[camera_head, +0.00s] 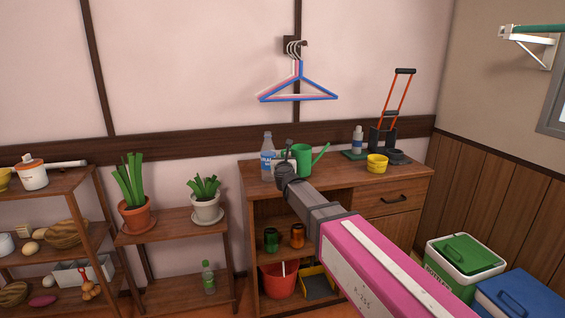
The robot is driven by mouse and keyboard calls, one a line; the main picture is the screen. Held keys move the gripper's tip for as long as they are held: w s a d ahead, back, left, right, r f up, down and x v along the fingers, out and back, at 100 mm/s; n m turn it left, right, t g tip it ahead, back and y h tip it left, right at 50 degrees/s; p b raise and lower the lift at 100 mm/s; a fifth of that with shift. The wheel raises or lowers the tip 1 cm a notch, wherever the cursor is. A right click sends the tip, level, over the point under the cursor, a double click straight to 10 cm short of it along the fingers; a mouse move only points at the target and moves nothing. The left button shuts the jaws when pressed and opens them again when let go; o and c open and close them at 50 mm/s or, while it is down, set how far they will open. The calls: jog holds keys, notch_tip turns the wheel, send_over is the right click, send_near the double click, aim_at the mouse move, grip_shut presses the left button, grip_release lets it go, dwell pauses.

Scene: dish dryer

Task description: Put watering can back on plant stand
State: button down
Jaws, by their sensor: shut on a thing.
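The green watering can (303,158) is at the wooden cabinet's top, its spout pointing up and right. My gripper (286,164) is at the can's left side and shut on it. My gripper and wrist hide the can's lower left part, so the exact grip and whether its base touches the cabinet top cannot be told. The plant stand (170,233) is the low wooden one to the left. Its top holds a plant in a terracotta pot (135,218) and a plant in a pale pot (206,209), with a bare stretch between them.
A water bottle (267,157) stands close left of my gripper on the cabinet (345,185). A yellow bowl (377,164), a small bottle (358,140) and a folding cart (390,125) are to the right. Hangers (298,88) hang above. A crowded shelf (85,185) is far left.

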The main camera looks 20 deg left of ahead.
jog(key=shift+f, duration=0.25)
jog(key=c, duration=1.4)
grip_release()
jog(key=shift+f, duration=0.1)
